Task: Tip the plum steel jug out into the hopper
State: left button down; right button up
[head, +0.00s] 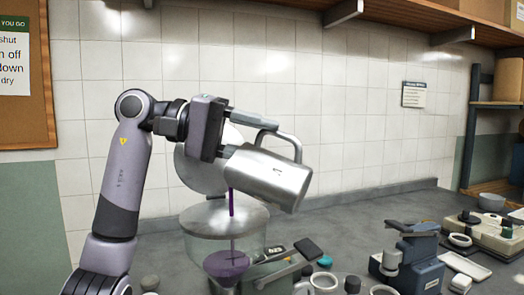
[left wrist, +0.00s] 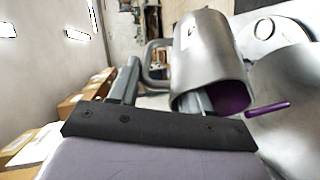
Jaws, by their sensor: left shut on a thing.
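The steel jug (head: 268,176) is tilted, mouth down to the left, with its handle on the upper right side. A thin plum stream runs from its mouth down into the hopper (head: 198,215), a clear vessel with a steel top. Plum contents (head: 226,262) show low in the hopper. My left gripper (head: 243,136) is shut on the jug and holds it above the hopper; the exact grip is partly hidden. In the left wrist view the jug (left wrist: 207,52) shows plum inside its mouth, with the stream leaving at the right. My right gripper is not in view.
A round steel lid (head: 195,165) stands raised behind the hopper. A blue-grey device (head: 414,250), a scale (head: 480,232) and several small items crowd the counter at right. The tiled wall is behind; a shelf (head: 420,12) is above.

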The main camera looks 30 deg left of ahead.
pick_arm(q)
jog(key=shift+s+a+n+t+h+b, duration=0.1)
jog(key=shift+a+n+t+h+b, duration=0.6)
jog(key=shift+a+h+b, duration=1.4)
jog(key=a+n+t+h+b, duration=0.1)
jog(key=t+b, duration=0.1)
jog(key=b, duration=0.2)
jog(key=a+n+t+h+b, duration=0.1)
jog(key=a+n+h+b, duration=0.1)
jog(key=b, duration=0.1)
jog(key=shift+s+t+b, duration=0.2)
jog(key=shift+t+b, duration=0.15)
jog(key=shift+t, duration=0.05)
jog(key=shift+r, duration=0.1)
dwell(0.5)
dwell(1.0)
dwell(1.1)
